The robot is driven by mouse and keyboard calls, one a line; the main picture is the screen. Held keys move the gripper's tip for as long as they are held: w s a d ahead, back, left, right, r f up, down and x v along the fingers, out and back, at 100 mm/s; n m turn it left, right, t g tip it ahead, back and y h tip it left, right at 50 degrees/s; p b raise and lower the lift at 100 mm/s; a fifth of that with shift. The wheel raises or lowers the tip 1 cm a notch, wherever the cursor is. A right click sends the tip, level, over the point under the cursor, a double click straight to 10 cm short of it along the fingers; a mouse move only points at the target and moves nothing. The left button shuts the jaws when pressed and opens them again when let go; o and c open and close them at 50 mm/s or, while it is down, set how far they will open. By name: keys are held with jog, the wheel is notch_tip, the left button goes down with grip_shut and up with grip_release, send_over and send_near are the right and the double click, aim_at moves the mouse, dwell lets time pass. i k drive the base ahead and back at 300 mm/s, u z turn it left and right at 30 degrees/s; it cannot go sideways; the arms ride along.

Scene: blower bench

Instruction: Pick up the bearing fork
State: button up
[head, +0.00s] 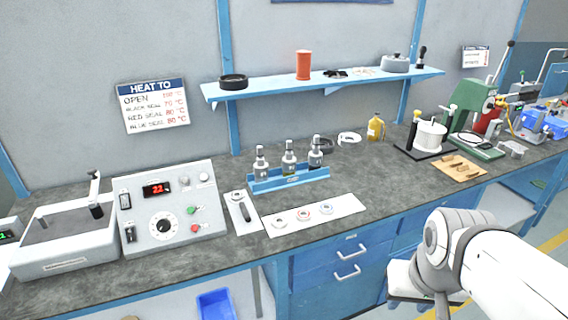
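A small grey, elongated tool (242,208) lies on a narrow white mat on the bench, left of the blue rack. It may be the bearing fork, but it is too small to tell for sure. My white arm comes in at the lower right, in front of the bench drawers and well apart from this tool. My gripper's fingers cannot be made out in the head view.
A blue rack (290,182) with 3 upright metal tools stands behind a white mat (347,206) bearing ring-shaped parts. A control box (168,208) stands at left. A wooden board (471,171) and a green press (473,110) are at right. A shelf (285,84) hangs above.

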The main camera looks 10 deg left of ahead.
aim_at(245, 212)
jog(key=u, duration=0.45)
jog(key=i, duration=1.25)
jog(key=u, duration=0.95)
